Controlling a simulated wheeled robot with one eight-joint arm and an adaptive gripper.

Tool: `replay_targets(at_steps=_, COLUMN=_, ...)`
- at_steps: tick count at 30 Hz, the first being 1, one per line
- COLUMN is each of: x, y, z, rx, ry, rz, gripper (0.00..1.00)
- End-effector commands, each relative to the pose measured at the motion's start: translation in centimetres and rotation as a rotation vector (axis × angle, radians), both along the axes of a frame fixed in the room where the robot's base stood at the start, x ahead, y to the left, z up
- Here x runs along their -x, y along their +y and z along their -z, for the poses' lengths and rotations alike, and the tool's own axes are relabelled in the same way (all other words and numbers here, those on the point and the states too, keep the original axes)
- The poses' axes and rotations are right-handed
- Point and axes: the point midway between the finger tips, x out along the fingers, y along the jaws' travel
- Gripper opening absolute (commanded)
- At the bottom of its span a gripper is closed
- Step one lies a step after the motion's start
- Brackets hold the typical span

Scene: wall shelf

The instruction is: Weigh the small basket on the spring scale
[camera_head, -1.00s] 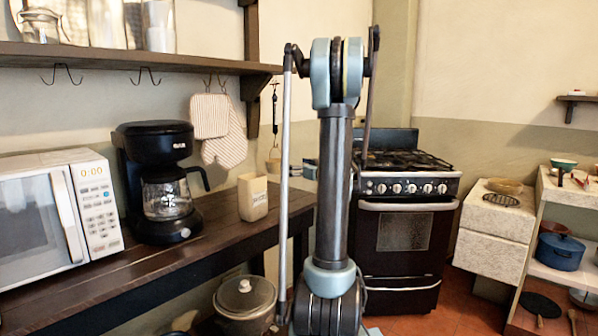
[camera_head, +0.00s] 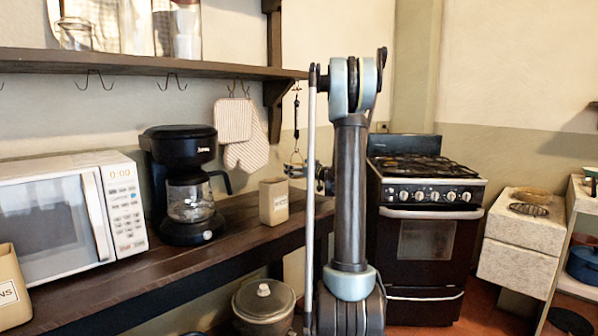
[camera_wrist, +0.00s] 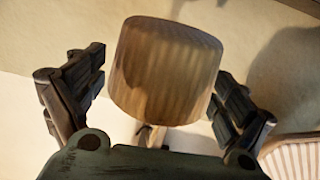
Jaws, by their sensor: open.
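The spring scale (camera_head: 296,115) hangs as a thin dark shape below the right end of the wall shelf. A thin handle shows under it, at the level of my gripper (camera_head: 318,175). In the wrist view a tan, ribbed, round-sided body, which looks like the small basket (camera_wrist: 165,70), sits between the two spread fingers of my gripper (camera_wrist: 160,95), with gaps on both sides. My gripper is open. In the head view my arm hides part of this area, and the basket's body is hard to make out. The scale's reading is too small to tell.
A dark wooden counter (camera_head: 235,232) holds a microwave (camera_head: 65,215), a coffee maker (camera_head: 185,185) and a beige box (camera_head: 273,201). Striped oven mitts (camera_head: 240,130) hang from the shelf (camera_head: 130,64) left of the scale. A stove (camera_head: 420,225) stands behind my arm.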

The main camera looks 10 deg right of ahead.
Motion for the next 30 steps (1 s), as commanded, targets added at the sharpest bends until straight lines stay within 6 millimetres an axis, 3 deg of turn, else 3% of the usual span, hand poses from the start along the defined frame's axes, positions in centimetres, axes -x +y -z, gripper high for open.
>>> replay_targets(at_steps=7, x=-0.06, y=0.04, z=0.0, rx=0.0, ry=0.0, rz=0.0, gripper=0.93)
replay_targets(at_steps=14, x=-0.06, y=0.06, z=0.0, rx=0.0, ry=0.0, rz=0.0, gripper=0.45)
replay_targets(at_steps=30, x=-0.1, y=-0.07, z=-0.96, rx=0.0, ry=0.0, rz=-0.001, gripper=0.44)
